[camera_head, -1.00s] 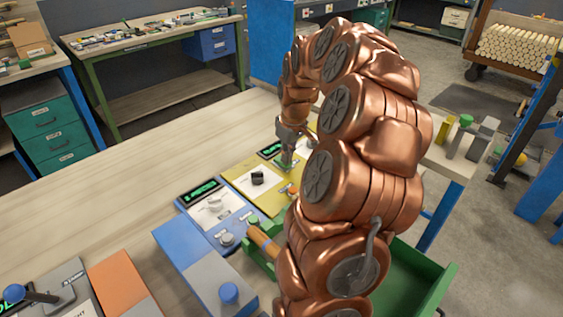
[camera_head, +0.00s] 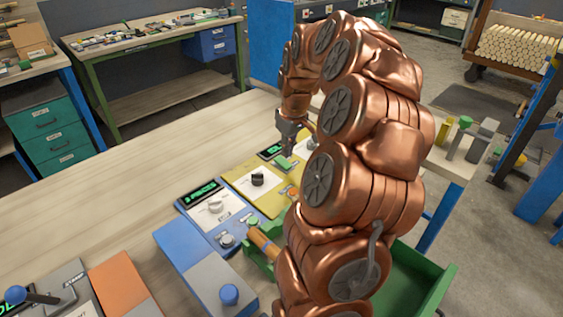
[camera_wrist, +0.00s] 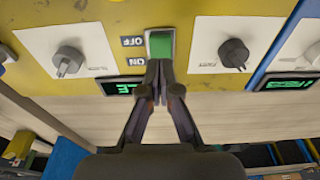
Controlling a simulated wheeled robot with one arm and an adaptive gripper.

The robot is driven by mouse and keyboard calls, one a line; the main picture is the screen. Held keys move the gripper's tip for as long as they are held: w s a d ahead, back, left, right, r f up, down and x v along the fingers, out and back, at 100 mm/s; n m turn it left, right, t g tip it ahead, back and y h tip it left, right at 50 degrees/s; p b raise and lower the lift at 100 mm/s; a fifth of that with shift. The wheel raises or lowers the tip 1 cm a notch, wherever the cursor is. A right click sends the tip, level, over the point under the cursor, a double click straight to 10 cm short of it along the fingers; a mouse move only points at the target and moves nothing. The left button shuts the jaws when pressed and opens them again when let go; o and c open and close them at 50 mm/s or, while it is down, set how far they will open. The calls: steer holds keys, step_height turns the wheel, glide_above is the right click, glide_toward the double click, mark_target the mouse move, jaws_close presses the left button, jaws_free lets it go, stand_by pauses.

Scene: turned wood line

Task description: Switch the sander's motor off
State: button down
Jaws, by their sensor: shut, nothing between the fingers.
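A yellow control panel (camera_head: 236,181) on the bench carries a green switch (camera_head: 284,163). In the wrist view the green switch (camera_wrist: 160,43) sits beside an OFF label (camera_wrist: 132,41) and an ON label (camera_wrist: 138,61). Which side of it is pressed I cannot tell. My gripper (camera_head: 290,153) is shut and empty, its fingertips pointing down just above the switch. In the wrist view the closed fingertips (camera_wrist: 160,66) overlap the switch's ON-side edge; contact is not clear. No sander name is readable on the panel.
Knobs on white plates flank the switch, left (camera_wrist: 67,62) and right (camera_wrist: 233,53), with small lit displays (camera_wrist: 120,87) nearby. The bench top (camera_head: 110,215) behind is clear.

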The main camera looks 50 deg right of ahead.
mark_target(287, 165)
steer(key=shift+r+p, duration=0.4)
steer(key=shift+r, duration=1.55)
